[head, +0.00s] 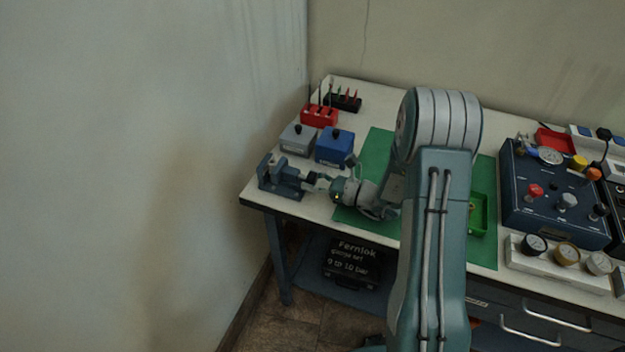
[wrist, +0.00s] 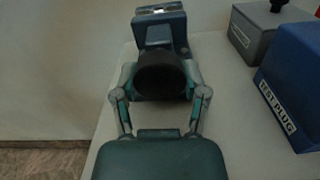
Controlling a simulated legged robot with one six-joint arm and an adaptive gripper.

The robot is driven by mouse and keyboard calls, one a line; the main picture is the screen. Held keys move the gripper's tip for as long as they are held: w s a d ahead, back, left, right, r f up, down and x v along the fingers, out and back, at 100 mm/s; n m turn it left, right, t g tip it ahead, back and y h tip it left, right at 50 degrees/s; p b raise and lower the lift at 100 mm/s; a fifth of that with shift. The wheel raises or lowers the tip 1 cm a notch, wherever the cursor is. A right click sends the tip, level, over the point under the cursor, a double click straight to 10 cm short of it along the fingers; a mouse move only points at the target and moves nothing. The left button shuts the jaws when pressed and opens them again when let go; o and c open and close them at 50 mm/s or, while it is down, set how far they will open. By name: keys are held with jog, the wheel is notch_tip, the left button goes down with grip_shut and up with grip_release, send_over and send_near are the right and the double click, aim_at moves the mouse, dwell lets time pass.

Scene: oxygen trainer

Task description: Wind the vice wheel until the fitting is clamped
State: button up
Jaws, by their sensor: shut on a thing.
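The blue-grey vice (head: 280,178) stands at the left front corner of the bench; it also shows at the top of the wrist view (wrist: 160,33). Its dark round wheel (wrist: 162,80) faces my wrist camera. My gripper (head: 314,179) reaches the vice from the right in the head view. In the wrist view my gripper (wrist: 161,78) has one finger on each side of the wheel and is shut on it. A pale metallic strip shows at the top of the vice; I cannot tell whether it is the fitting or the jaws.
A grey box (head: 298,138) and a blue box (head: 334,146), labelled TEST PLUG in the wrist view, stand behind the vice. A red rack (head: 319,115) is farther back. A green mat (head: 378,147) lies right of them. A dark control panel (head: 545,205) stands at the right.

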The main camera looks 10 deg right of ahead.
jog(key=shift+w+m, duration=0.1)
jog(key=shift+m, duration=2.1)
jog(key=shift+r, duration=0.1)
jog(key=o, duration=1.1)
jog(key=shift+o, duration=0.2)
jog(key=shift+d, duration=0.1)
jog(key=v, duration=0.7)
jog(key=shift+d, duration=0.25)
jog(key=shift+a, duration=0.1)
